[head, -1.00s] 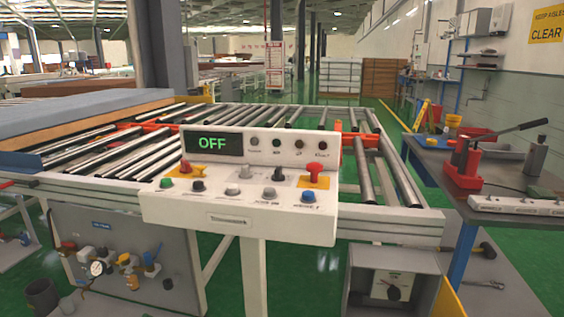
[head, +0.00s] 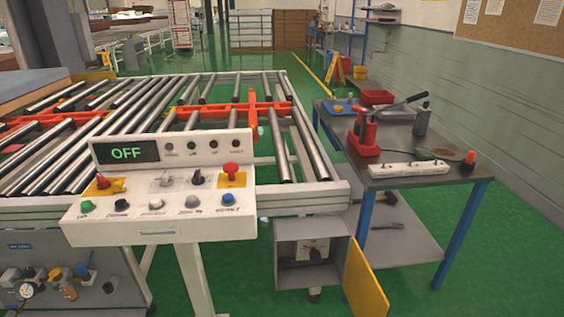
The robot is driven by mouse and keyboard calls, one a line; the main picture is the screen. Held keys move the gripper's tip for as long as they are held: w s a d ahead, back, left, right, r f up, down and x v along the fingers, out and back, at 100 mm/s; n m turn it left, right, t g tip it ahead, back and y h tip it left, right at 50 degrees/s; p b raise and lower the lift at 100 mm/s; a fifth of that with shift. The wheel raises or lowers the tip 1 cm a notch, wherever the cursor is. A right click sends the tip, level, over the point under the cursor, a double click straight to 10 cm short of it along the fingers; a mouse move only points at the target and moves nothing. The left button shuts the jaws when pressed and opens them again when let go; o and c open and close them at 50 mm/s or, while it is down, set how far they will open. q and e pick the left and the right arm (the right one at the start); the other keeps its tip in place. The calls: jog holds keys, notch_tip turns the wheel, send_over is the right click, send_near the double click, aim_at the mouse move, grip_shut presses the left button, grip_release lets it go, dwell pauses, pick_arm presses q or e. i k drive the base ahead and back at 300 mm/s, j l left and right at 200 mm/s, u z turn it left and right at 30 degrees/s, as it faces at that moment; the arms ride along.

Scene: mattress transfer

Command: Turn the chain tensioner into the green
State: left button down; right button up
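No part labelled as a chain tensioner can be read. An open grey box (head: 285,229) under the near right end of the conveyor holds a pale plate with a dark round knob (head: 315,254); this may be the tensioner. Its yellow door (head: 366,282) hangs open to the right. The knob's marks and any green zone are too small to read. Neither of my grippers is in view.
The roller conveyor (head: 325,193) fills the left and middle. A dark workbench (head: 400,171) on the right carries a red jack (head: 366,135), a power strip (head: 410,169) and red bins (head: 376,97). Pneumatic valves (head: 48,280) are at lower left. Green floor is open beyond the workbench's right side.

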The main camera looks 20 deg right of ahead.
aim_at(315, 255)
jog(key=i+l+u, duration=0.1)
jog(key=l+u, duration=0.2)
jog(key=l, duration=1.4)
jog(key=l+u, duration=0.35)
jog(key=l, duration=1.35)
jog(key=k, duration=0.1)
